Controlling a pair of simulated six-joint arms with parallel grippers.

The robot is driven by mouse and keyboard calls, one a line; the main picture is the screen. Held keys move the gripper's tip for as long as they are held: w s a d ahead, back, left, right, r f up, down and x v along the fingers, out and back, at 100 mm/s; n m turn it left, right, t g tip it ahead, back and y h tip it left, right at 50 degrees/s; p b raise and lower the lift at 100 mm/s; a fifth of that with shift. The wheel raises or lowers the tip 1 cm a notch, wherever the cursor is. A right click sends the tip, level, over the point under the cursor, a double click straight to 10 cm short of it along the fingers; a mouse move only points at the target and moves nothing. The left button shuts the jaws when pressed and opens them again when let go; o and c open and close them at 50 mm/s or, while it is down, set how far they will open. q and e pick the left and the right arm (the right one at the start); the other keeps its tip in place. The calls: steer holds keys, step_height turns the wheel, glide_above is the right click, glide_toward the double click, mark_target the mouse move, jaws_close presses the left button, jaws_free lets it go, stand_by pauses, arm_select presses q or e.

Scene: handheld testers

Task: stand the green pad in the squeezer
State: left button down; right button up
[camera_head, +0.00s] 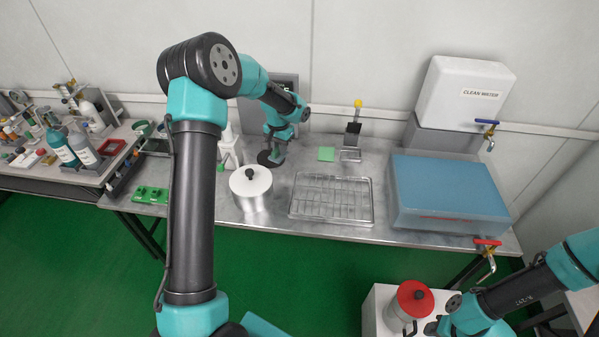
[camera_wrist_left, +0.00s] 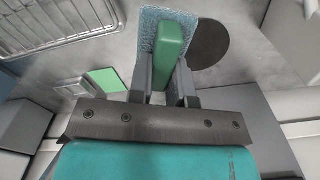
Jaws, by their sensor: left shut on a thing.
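My left gripper (camera_head: 274,153) points down over the back of the steel table, near a dark round disc (camera_head: 266,159). In the left wrist view its fingers (camera_wrist_left: 163,78) are shut on a green block with a blue speckled slab (camera_wrist_left: 150,28) against it; the block (camera_wrist_left: 174,45) stands up between the fingers. A flat light-green square (camera_head: 326,153) lies on the table to the right of the gripper; it also shows in the wrist view (camera_wrist_left: 106,80). A small metal frame (camera_head: 350,156), perhaps the squeezer, is beside it. My right gripper (camera_head: 437,327) is by the red-lidded pot, its fingers unclear.
A wire rack (camera_head: 331,199) lies in the middle of the table, a white-lidded pot (camera_head: 251,188) to its left. A blue-topped box (camera_head: 448,190) fills the right side. A yellow-topped item (camera_head: 354,124) stands behind the frame. The red-lidded pot (camera_head: 411,300) is at the front right.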

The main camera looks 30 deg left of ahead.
arm_select(q)
steer(key=shift+f, duration=3.05)
steer(key=shift+f, duration=1.85)
steer(key=shift+f, duration=0.15)
steer(key=c, duration=1.1)
jaws_free()
steer(key=shift+o, duration=0.2)
step_height(320, 180, up, 12)
steer(key=shift+r, duration=0.15)
